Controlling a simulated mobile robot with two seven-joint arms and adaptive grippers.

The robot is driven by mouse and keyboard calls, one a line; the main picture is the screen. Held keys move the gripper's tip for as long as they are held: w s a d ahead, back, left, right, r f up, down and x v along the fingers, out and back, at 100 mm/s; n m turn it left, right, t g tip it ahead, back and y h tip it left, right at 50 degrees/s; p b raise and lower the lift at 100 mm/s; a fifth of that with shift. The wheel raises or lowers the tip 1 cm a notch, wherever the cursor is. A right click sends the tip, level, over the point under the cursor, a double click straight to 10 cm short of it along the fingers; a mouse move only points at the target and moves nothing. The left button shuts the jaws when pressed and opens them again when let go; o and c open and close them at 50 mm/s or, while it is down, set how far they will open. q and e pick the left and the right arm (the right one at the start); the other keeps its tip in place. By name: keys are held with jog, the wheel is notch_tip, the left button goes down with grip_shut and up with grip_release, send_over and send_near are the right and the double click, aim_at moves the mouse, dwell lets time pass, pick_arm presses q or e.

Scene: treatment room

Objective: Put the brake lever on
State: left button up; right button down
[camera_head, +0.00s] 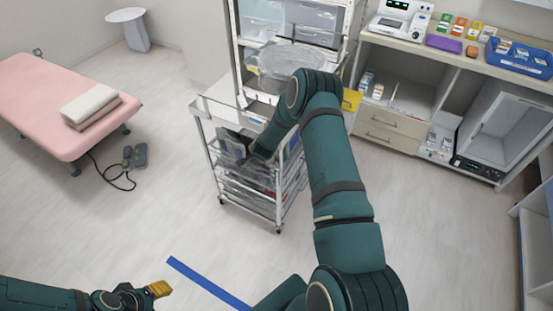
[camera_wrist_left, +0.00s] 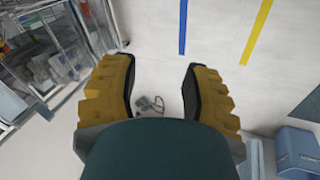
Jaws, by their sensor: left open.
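A metal trolley (camera_head: 204,165) on casters stands in the middle of the head view. One caster (camera_head: 278,230) shows at its near foot; a brake lever cannot be made out on it at this size. My right arm reaches over to the trolley, and its dark end (camera_head: 235,146) is at the upper shelf; its fingers cannot be made out. My left gripper (camera_head: 158,289) is low at the bottom left of the head view, well apart from the trolley.
A pink treatment bed (camera_head: 45,100) with folded towels (camera_head: 90,105) stands at the left. A foot pedal (camera_head: 135,156) with a cable lies on the floor beside it. A counter with shelves (camera_head: 395,130) lines the right. Floor around a blue strip (camera_head: 207,284) is clear.

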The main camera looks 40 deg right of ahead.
jog(key=shift+w+a+f+b, duration=0.15)
jog(key=shift+w+f+b, duration=0.3)
jog(key=shift+f+b, duration=0.1)
pick_arm(q)
jog(key=shift+s+d+f+b, duration=0.15)
jog(key=shift+f+b, duration=1)
jog(key=shift+f, duration=0.8)
pick_arm(e)
jog(key=shift+w+a+f, duration=0.25)
jog(key=shift+w+f, duration=0.3)
jog(key=shift+f, duration=0.1)
